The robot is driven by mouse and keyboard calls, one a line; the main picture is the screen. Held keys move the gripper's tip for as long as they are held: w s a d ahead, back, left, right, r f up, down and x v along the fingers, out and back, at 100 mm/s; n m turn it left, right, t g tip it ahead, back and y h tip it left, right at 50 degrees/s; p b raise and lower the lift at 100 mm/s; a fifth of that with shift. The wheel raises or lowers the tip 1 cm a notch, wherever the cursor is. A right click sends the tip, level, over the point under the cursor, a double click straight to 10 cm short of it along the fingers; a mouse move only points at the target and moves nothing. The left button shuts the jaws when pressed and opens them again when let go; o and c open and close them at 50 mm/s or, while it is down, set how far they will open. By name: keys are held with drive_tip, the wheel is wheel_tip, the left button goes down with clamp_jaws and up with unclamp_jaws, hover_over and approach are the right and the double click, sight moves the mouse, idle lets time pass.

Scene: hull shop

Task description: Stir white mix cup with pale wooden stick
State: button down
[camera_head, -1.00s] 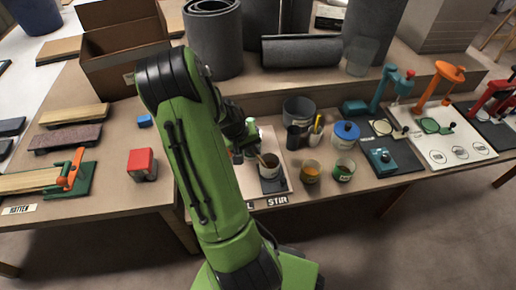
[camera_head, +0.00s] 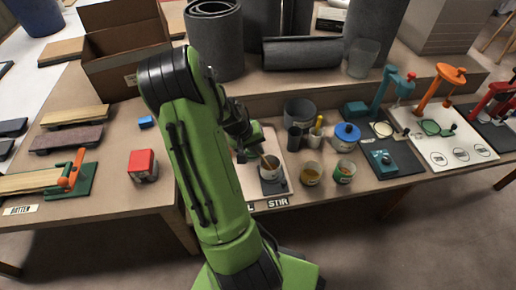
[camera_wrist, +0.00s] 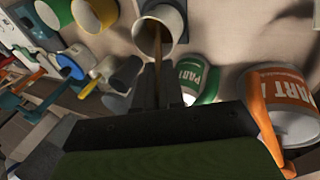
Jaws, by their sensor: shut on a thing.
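The white mix cup (camera_head: 271,173) stands upright on a dark pad on the STIR board. It also shows at the top of the wrist view (camera_wrist: 162,30), with brownish mix inside. The pale wooden stick (camera_head: 264,158) leans in the cup. In the wrist view the stick (camera_wrist: 157,52) runs from between my fingers into the cup, its lower end hidden in the mix. My gripper (camera_wrist: 160,92) is shut on the stick's upper part, outside and above the cup. In the head view my arm hides much of my gripper.
Two PART cans, one green-labelled (camera_wrist: 190,78) and one orange-labelled (camera_wrist: 290,108), stand close to my gripper. Right of the cup are two small jars (camera_head: 311,173) (camera_head: 344,172), a blue-lidded can (camera_head: 346,136) and a tool cup (camera_head: 314,138). A grey pot (camera_head: 299,111) stands behind.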

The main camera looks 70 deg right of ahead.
drive_tip(key=p+v, duration=0.4)
drive_tip(key=v, duration=0.2)
drive_tip(key=shift+w+d+r, duration=0.25)
idle(0.4)
wheel_tip(320, 180, up, 5)
drive_tip(key=p, duration=0.4)
